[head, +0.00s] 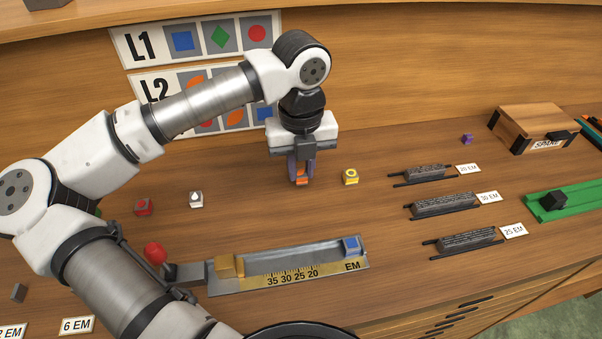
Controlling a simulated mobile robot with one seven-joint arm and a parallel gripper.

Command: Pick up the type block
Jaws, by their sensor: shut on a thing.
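My gripper (301,170) points straight down at the middle of the wooden desk. It is shut on an orange type block (301,180), whose lower part shows between the fingertips. I cannot tell whether the block touches the desk or hangs just above it. Other type blocks stand apart from it: a yellow one (350,177) close by on the right, a white one (195,199) and a red one (143,206) on the left. A blue one (350,244) sits at the right end of the metal composing stick (300,257).
The composing stick with its brass slide (228,265) and red knob (155,252) lies in front. Racks of dark strips (444,205), a purple block (467,139), a wooden box (533,127) and a green tray (575,203) stand right.

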